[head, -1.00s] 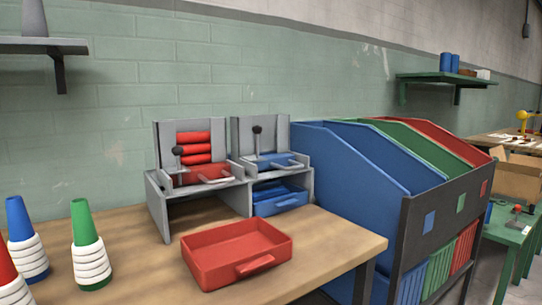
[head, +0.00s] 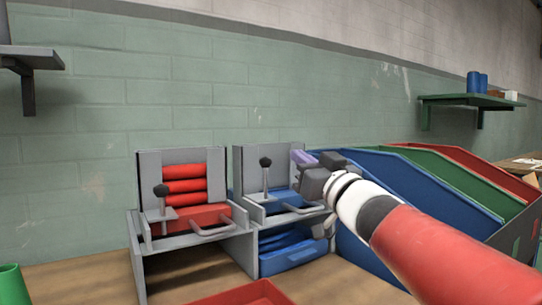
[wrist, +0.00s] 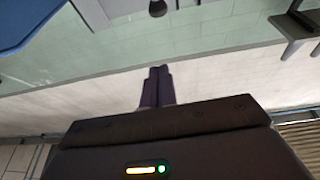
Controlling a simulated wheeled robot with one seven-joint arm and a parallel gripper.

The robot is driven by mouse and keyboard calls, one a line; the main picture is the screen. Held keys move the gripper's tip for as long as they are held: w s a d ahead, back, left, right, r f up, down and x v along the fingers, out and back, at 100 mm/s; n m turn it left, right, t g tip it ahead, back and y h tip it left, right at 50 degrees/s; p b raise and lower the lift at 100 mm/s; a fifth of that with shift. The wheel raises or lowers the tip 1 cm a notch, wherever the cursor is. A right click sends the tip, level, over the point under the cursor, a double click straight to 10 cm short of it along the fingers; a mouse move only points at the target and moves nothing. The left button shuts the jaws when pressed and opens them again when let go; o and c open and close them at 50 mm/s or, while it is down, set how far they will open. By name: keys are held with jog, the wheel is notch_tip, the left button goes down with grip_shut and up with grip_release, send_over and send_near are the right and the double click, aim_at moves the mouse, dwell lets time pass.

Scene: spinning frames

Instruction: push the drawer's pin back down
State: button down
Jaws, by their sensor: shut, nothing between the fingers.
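A blue drawer (head: 293,200) sits in the right-hand grey dispenser (head: 240,180). Its pin has a black round knob (head: 265,162) on a grey stem and stands upright. The left-hand dispenser has a red drawer (head: 190,217) and a pin with a black knob (head: 161,190); this stem shows shorter. My gripper (head: 300,157) is to the right of the blue drawer's pin, at about knob height in the head view, apart from it. Its purple fingers are shut and empty; they show together in the wrist view (wrist: 157,85). A dark round knob (wrist: 157,7) is at that view's top edge.
Several red rolls (head: 183,186) are stacked in the left dispenser. A red tray (head: 245,294) lies on the wooden table in front. Large blue, green and red bins (head: 395,195) stand to the right, behind my arm.

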jog(key=shift+w+a+r+n+y, duration=0.1)
jog(key=shift+a+r+n+y, duration=0.1)
jog(key=shift+a+n+y, duration=0.15)
send_over(266, 179)
jog(key=s+d, duration=0.2)
jog(key=shift+w+a+f+p, duration=0.1)
jog(key=shift+a+f+p, duration=0.05)
jog(key=shift+f+p, duration=0.2)
dwell(0.3)
